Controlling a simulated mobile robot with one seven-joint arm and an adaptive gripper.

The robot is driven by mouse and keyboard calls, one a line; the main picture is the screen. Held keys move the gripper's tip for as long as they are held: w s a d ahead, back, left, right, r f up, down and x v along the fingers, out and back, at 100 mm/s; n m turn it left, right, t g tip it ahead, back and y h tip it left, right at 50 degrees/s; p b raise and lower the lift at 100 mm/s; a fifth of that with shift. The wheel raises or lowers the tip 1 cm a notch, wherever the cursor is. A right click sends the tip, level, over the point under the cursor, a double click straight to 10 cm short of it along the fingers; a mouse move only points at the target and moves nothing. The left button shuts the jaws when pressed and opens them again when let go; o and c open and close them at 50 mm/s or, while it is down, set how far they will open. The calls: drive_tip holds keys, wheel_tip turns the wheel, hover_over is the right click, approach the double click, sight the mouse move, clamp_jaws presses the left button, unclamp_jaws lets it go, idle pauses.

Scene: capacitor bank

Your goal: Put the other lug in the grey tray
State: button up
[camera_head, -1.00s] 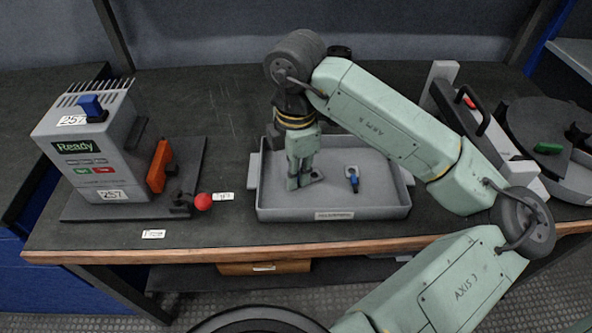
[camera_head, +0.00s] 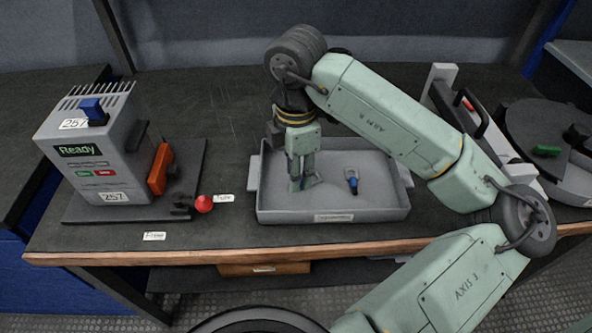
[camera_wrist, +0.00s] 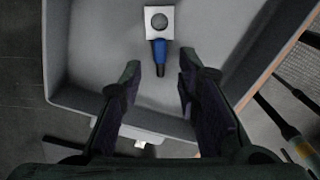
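My gripper (camera_head: 300,184) is low inside the left half of the grey tray (camera_head: 335,216). The wrist view shows its two fingers (camera_wrist: 161,70) open and apart. A lug with a silver holed plate, blue sleeve and dark tail (camera_wrist: 159,47) lies on the tray floor just beyond the fingertips, its tail between them and not gripped. In the head view its plate (camera_head: 313,180) shows just right of my fingers, which hide the rest. A second similar lug (camera_head: 352,182) lies in the tray's middle, apart from my gripper.
Left of the tray stands a grey "Ready" machine (camera_head: 95,150) with an orange lever (camera_head: 159,168) and a red ball (camera_head: 204,203). Right of the tray are a grey fixture with a black handle (camera_head: 475,115) and a round dark dish (camera_head: 535,125). The table behind the tray is mostly clear.

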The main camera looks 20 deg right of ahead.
wheel_tip(320, 180, up, 11)
drive_tip(key=shift+b, duration=0.3)
drive_tip(key=shift+r, duration=0.1)
